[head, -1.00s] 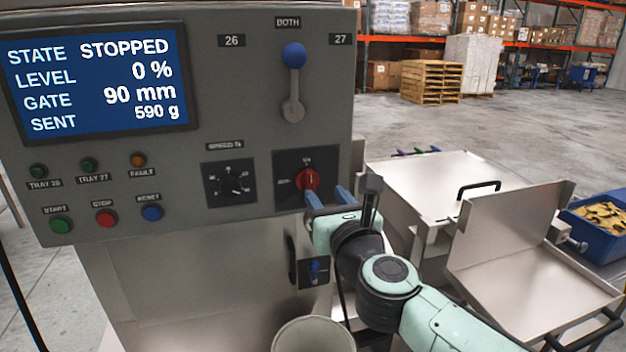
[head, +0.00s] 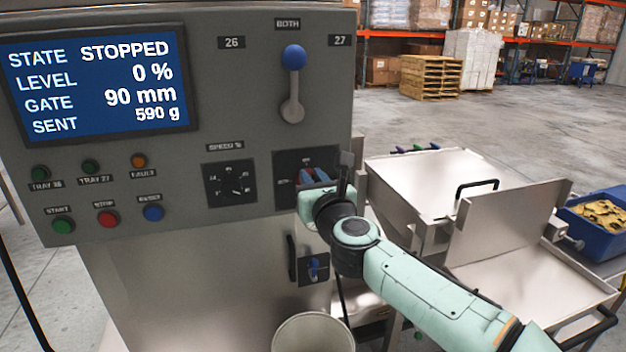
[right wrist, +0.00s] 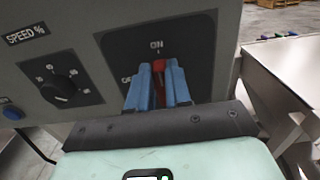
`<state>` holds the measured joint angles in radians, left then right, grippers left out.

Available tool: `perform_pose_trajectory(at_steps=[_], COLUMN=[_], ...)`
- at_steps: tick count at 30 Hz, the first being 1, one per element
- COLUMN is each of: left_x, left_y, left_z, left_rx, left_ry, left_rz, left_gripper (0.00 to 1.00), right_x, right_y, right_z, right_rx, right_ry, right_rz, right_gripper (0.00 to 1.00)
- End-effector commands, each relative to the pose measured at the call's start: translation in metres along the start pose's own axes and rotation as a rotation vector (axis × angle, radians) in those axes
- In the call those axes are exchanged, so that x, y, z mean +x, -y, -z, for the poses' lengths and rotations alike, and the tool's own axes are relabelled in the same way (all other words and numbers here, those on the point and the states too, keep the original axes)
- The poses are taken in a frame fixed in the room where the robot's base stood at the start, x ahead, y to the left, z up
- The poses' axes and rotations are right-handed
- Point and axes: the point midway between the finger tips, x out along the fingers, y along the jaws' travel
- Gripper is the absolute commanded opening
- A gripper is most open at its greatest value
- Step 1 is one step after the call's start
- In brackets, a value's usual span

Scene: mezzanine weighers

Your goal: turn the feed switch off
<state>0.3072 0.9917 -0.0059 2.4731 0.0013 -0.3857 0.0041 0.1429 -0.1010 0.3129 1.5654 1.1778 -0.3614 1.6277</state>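The feed switch (right wrist: 159,78) is a red rotary knob on a black plate, with its handle upright toward the ON mark in the right wrist view. The OFF mark (right wrist: 127,79) is to its left, partly covered by a finger. My right gripper (right wrist: 159,88) has its two blue fingers close on either side of the knob, with red filling the narrow gap. In the head view my right gripper (head: 313,177) is at the switch plate and hides most of the knob. My left gripper is not in view.
The speed dial (head: 230,184) is just left of the switch plate. The screen (head: 97,84) reads STOPPED. A blue-knobbed lever (head: 293,83) is above, and a small blue switch (head: 314,268) is below. Metal trays (head: 450,190) stand to the right.

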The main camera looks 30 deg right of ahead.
Motion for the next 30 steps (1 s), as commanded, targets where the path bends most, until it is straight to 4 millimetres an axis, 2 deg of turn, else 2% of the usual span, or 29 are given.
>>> perform_pose_trajectory(at_steps=[8, 14, 30], left_x=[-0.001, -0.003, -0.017], left_y=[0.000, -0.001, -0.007], left_z=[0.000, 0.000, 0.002], left_rx=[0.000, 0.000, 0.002], left_ry=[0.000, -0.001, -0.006], left_rz=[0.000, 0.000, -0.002], left_gripper=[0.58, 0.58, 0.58], right_x=[0.000, 0.000, 0.000], right_y=[0.000, -0.002, -0.012], right_z=[0.000, -0.001, 0.002], right_rx=[-0.013, -0.084, -0.547], right_ry=[0.000, 0.000, 0.000], right_rz=[0.000, 0.000, 0.000], right_gripper=[0.00, 0.00, 0.00])
